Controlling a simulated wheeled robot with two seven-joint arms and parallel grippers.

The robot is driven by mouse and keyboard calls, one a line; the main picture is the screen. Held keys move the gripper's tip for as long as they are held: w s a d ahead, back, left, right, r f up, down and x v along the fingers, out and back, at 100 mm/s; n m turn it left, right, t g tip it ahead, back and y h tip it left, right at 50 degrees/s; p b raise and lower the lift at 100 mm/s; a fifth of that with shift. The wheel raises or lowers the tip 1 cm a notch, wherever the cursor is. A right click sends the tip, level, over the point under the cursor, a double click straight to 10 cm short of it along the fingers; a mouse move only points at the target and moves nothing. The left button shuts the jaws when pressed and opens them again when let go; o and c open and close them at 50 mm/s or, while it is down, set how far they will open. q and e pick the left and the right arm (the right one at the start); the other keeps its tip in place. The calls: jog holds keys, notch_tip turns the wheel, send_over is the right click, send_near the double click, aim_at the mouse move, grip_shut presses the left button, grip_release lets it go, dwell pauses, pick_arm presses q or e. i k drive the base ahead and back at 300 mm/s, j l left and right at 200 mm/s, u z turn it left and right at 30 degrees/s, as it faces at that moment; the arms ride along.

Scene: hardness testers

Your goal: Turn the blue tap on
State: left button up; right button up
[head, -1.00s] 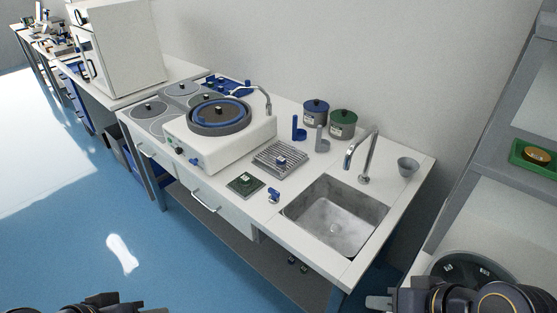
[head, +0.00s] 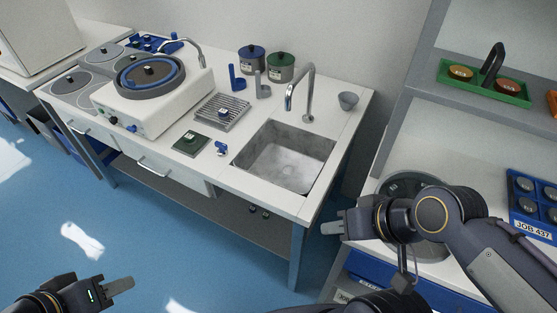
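A small blue tap-like fitting (head: 221,148) sits on the white counter, left of the sink, in the head view. It is too small to tell whether its handle is turned on or off. A steel sink (head: 284,160) is set into the counter, with a curved chrome spout (head: 310,90) behind it. My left gripper (head: 120,286) is low at the left, over the floor, well apart from the fitting. My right gripper (head: 332,229) is right of the bench front, below and right of the sink. Both look empty; their finger gaps are not clear.
A white polishing machine (head: 160,104) stands left on the bench, with a drain grate (head: 222,112) and a green block (head: 191,143) beside it. Two lidded jars (head: 251,60) (head: 280,67) and a grey cup (head: 348,101) stand behind. Shelving with a green tray (head: 483,82) is at right.

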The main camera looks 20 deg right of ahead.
aim_at(222, 147)
jog(key=i+j+u, duration=0.1)
jog(key=i+j, duration=0.25)
jog(key=j, duration=0.15)
jog(key=i+j, duration=0.35)
jog(key=j, duration=0.15)
jog(key=u, duration=0.05)
